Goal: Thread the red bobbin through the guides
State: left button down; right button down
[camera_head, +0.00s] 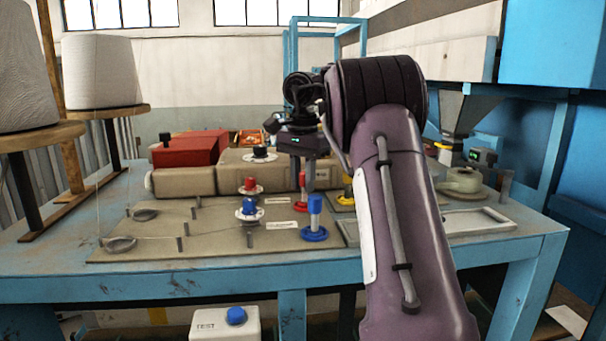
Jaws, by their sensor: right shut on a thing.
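My right gripper (309,181) reaches over the back of the threading board (165,247), pointing down. A red-knobbed disc (250,186) and a blue-knobbed disc (249,210) sit to the left. Ring guides (121,244) and (145,213) and several short pegs line the board's left half. My left gripper is out of view.
White thread cones (100,72) stand at the left. A yellow base (345,200) is partly hidden by my arm. A grey tray (478,221) lies at the right.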

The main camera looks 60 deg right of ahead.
dwell(0.3)
jog(key=c, duration=1.1)
grip_release()
jog(key=shift+c, duration=0.2)
notch_tip(320, 180, up, 8)
jog(key=shift+f, duration=0.1)
jog(key=shift+f, duration=0.1)
